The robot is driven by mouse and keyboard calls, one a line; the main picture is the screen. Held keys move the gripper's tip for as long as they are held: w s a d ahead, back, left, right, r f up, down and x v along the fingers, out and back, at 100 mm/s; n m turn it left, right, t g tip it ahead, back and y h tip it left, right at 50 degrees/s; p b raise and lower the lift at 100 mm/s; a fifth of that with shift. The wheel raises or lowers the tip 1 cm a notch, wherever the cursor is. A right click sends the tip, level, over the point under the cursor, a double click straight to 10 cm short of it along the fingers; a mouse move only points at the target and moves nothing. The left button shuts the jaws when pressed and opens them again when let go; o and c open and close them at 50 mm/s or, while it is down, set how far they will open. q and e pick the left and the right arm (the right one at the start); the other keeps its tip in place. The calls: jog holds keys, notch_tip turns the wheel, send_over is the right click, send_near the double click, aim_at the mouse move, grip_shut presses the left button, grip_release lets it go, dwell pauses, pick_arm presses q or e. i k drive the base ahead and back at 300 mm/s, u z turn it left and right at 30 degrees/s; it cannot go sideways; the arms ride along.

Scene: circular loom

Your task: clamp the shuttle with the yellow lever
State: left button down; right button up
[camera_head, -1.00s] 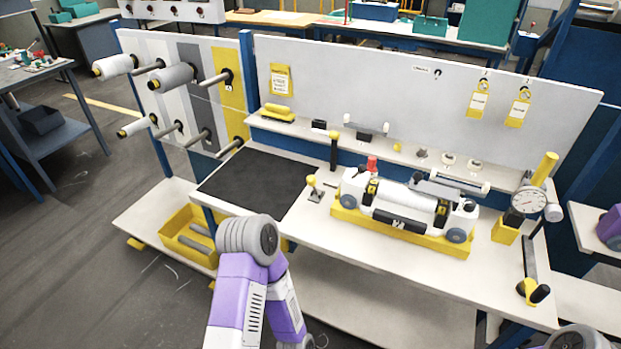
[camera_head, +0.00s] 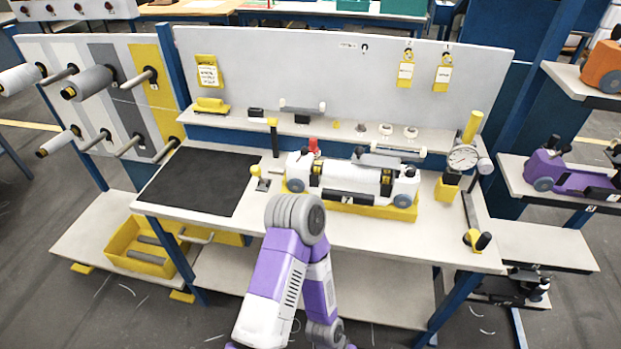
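The shuttle (camera_head: 342,176), a white body with dark end wheels and a silver top piece, sits in a yellow cradle (camera_head: 372,209) on the white bench. A small yellow-knobbed lever (camera_head: 257,171) stands on the bench just left of the cradle. A black post with a yellow top (camera_head: 273,134) rises behind it. A yellow piece with a black handle (camera_head: 475,239) lies near the bench's right end. I cannot tell which of these is the clamp lever. My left arm rises in front of the bench and bends down; its gripper does not show. My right gripper is out of view.
A dial gauge (camera_head: 463,158) stands right of the shuttle. A black mat (camera_head: 203,180) covers the bench's left part. A yellow bin (camera_head: 145,254) sits on the lower shelf. A side rack at right holds a purple shuttle (camera_head: 568,174) and an orange one (camera_head: 604,68).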

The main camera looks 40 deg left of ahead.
aim_at(255, 171)
jog(key=z, duration=0.45)
jog(key=k, duration=0.6)
jog(key=u, duration=1.35)
